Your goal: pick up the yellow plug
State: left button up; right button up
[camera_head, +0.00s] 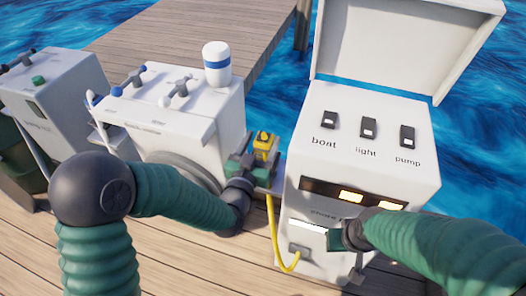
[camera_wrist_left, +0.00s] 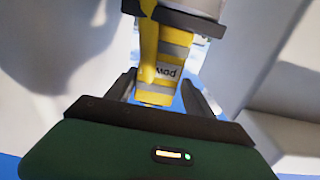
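The yellow plug (camera_head: 264,145) with grey bands stands upright on a small ledge between the two white boxes. It also shows in the left wrist view (camera_wrist_left: 162,72), with part of a word on its label. My left gripper (camera_head: 254,163) is at the plug. In the left wrist view its two fingers (camera_wrist_left: 158,92) stand on either side of the plug, with narrow gaps visible, so it looks open around it. My right gripper (camera_head: 334,239) is at the front of the right-hand white box, beside a pale slot; its fingers are too small to read.
A yellow cable (camera_head: 272,235) hangs down to a grey socket (camera_head: 299,250) on the right box (camera_head: 310,190), which has switches labelled boat, light and pump and a raised lid (camera_head: 405,40). A white-and-blue bottle (camera_head: 217,64) stands on the middle box (camera_head: 190,125). Water lies behind.

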pick_arm(q)
jog(key=shift+w+f, duration=0.1)
jog(key=shift+c, duration=1.1)
jog(key=shift+d, duration=0.55)
jog(key=c, duration=0.7)
jog(key=shift+c, duration=1.3)
grip_shut()
jog(key=shift+a, duration=0.3)
pick_arm(e)
jog(key=shift+w+d, duration=0.1)
